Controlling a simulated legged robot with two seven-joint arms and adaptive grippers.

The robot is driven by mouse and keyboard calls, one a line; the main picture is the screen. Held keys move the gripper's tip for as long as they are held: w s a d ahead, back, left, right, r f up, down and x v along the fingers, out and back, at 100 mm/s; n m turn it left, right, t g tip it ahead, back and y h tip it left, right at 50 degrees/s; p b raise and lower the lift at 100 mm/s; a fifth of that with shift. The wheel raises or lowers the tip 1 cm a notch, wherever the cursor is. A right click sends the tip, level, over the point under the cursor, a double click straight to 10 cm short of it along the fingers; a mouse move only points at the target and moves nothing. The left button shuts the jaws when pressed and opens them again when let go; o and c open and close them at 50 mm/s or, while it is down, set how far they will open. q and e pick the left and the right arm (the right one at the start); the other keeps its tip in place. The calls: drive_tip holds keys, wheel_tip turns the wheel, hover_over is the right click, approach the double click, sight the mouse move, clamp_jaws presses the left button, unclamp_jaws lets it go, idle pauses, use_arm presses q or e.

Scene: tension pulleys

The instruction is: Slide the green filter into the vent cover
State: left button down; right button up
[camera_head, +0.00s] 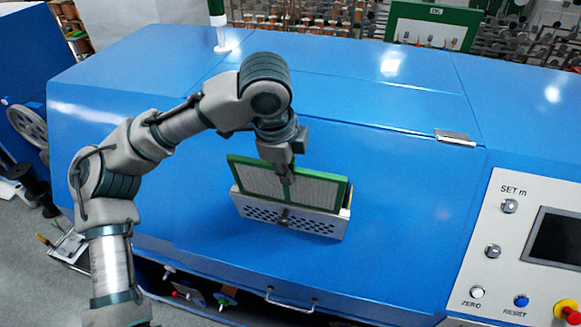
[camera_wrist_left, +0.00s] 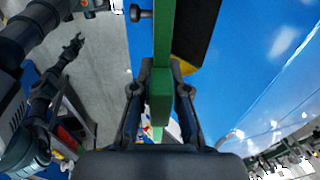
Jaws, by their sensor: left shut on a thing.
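The green filter (camera_head: 318,188), a green frame around a pale grey mesh panel, stands above the vent cover (camera_head: 290,218) in the head view. The vent cover is a silver perforated box on the blue machine's sloping front. The filter's lower edge is hidden behind the cover's front wall, so its depth inside cannot be told. My left gripper (camera_head: 285,172) is shut on the filter near its top middle. In the left wrist view the filter's green edge (camera_wrist_left: 163,40) runs between the fingers. A small dark claw (camera_wrist_left: 74,46), seemingly my right gripper, is far off at left; its jaw state is unclear.
The blue machine (camera_head: 400,190) fills most of the head view. A control panel (camera_head: 515,245) with knobs and a red button is at right. A metal latch (camera_head: 455,137) and a lower handle (camera_head: 290,302) stick out. A white-and-green post (camera_head: 218,25) stands at the back.

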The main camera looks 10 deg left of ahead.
sight(286, 189)
use_arm(q)
drive_tip(key=shift+w+a+f, duration=0.2)
drive_tip(key=shift+a+f, duration=0.1)
drive_tip(key=shift+f, duration=0.35)
drive_tip(key=shift+x, duration=0.8)
use_arm(e)
drive_tip(key=shift+a+f, duration=0.15)
drive_tip(key=shift+a, duration=0.05)
use_arm(q)
drive_tip(key=shift+w, duration=0.1)
use_arm(e)
drive_tip(key=shift+a+r, duration=0.1)
drive_tip(key=shift+r, duration=0.2)
drive_tip(key=shift+a, duration=0.15)
use_arm(q)
drive_tip(key=shift+f, duration=0.15)
